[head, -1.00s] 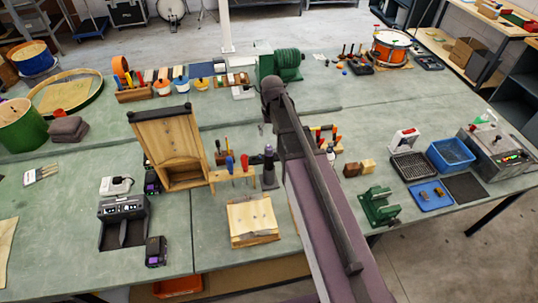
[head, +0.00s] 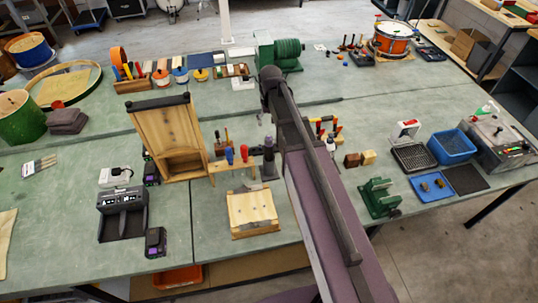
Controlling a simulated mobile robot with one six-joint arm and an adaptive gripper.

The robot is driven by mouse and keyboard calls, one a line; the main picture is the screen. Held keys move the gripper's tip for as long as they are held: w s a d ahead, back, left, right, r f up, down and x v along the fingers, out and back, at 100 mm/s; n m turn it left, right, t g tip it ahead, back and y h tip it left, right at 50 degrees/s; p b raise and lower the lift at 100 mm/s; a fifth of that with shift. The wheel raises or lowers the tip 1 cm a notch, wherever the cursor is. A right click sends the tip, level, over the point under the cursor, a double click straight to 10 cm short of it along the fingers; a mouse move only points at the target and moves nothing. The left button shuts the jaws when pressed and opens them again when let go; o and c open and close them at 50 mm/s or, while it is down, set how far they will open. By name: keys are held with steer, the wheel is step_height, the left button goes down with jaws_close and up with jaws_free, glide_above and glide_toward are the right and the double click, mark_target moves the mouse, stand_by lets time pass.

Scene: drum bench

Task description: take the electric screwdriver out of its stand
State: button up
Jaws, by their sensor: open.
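What looks like the electric screwdriver (head: 268,153) is a dark upright cylinder with a purplish tint, near the middle of the bench. It stands in a small dark holder that I take for its stand (head: 269,173), just left of my arm. The holder's details are too small to make out. My arm crosses the picture from the lower right up to a joint above and behind the screwdriver. My gripper cannot be made out; the arm hides the area around its end.
A wooden rack with red and blue handled tools (head: 232,167) stands close left of the screwdriver. A tilted wooden box (head: 168,135) is further left. A wooden block (head: 252,210) lies in front. Bare bench (head: 60,215) shows at left.

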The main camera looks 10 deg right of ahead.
mark_target(269, 137)
steer(key=shift+f+b, duration=2.95)
steer(key=shift+f, duration=0.3)
steer(key=shift+f, duration=0.1)
steer(key=shift+w+a+f+b, duration=0.1)
steer(key=shift+a+f+b, duration=0.05)
steer(key=shift+f+b, duration=1.15)
steer(key=shift+w+a+f+b, duration=0.1)
steer(key=shift+f+b, duration=1.1)
steer(key=shift+b, duration=0.1)
steer(key=shift+s, duration=0.1)
jaws_close()
steer(key=shift+r, duration=0.2)
